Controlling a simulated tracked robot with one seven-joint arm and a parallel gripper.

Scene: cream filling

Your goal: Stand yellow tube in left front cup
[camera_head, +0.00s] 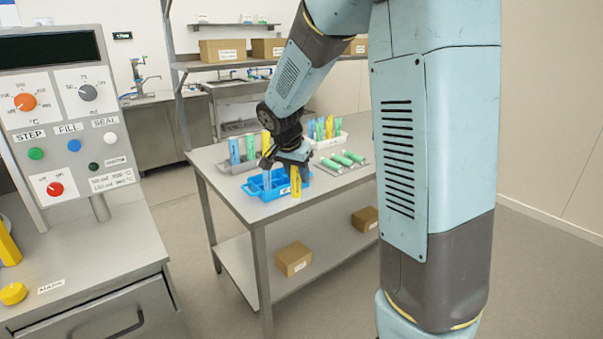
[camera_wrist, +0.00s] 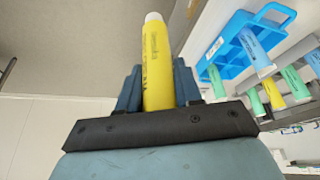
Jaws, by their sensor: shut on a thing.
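My gripper (camera_head: 294,164) is shut on a yellow tube (camera_head: 296,184), which hangs below the jaws by the front right side of a blue carrier with cups (camera_head: 254,192). In the wrist view the yellow tube (camera_wrist: 157,62) is between the two fingers (camera_wrist: 158,92), its pale end pointing away from the palm. The blue carrier (camera_wrist: 233,64) shows there to the right, apart from the tube, with a blue tube (camera_wrist: 254,47) standing in it. My gripper and wrist hide part of the carrier in the head view, and I cannot make out each cup.
A metal rack with blue tubes (camera_head: 234,151) and another yellow tube (camera_head: 266,142) stands behind the carrier. Green tubes (camera_head: 340,160) lie on a tray to the right. A white bin (camera_head: 336,142) of mixed tubes is behind them.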

